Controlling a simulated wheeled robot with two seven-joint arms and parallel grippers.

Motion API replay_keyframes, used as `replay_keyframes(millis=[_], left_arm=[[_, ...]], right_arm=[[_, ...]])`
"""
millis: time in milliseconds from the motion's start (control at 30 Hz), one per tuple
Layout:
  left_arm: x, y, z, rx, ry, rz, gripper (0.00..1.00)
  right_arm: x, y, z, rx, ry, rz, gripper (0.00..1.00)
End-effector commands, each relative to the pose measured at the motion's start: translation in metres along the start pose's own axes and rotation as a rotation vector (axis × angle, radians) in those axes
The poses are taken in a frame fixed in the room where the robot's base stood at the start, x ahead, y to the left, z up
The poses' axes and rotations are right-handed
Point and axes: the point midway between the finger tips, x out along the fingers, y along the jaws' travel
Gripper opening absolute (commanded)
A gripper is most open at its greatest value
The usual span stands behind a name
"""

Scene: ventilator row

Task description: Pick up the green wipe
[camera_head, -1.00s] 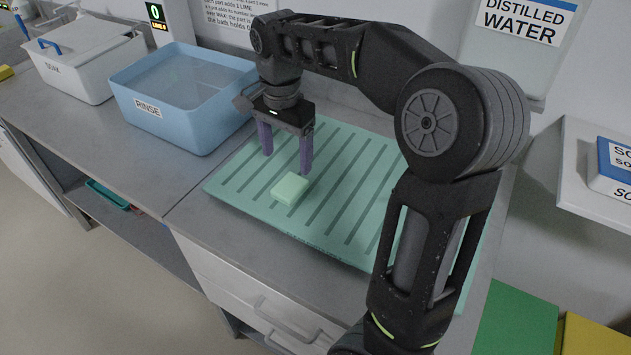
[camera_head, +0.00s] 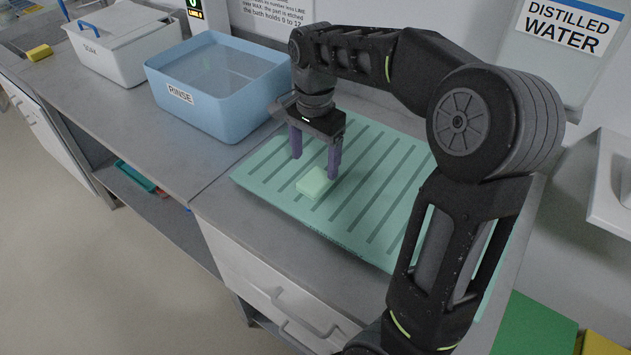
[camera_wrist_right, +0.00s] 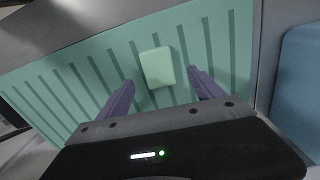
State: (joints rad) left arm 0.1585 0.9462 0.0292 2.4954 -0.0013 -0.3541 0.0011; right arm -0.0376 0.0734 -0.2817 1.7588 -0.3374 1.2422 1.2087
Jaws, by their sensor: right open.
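The green wipe (camera_head: 314,183) is a small pale green block lying flat on the ribbed green mat (camera_head: 375,240), near its front left part. It also shows in the right wrist view (camera_wrist_right: 157,67), beyond and between the two fingertips. My right gripper (camera_head: 315,165) is open above the mat, with its purple fingers pointing down, just behind the wipe in the head view. My left gripper is not in view.
A blue rinse tub (camera_head: 215,95) stands left of the mat, and a white lidded soak box (camera_head: 120,50) farther left. A distilled water container (camera_head: 560,40) is at the back right. Drawers lie below the front edge. The mat around the wipe is clear.

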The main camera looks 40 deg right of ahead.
Motion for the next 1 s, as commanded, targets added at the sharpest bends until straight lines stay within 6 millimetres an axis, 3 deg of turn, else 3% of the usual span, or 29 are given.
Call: replay_keyframes(millis=[400, 1000], left_arm=[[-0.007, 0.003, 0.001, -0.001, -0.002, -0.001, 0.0], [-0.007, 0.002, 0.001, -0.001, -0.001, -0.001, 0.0]], right_arm=[[0.049, 0.003, 0.001, 0.0, -0.001, 0.003, 0.76], [0.049, 0.003, 0.001, 0.0, -0.001, 0.001, 0.76]])
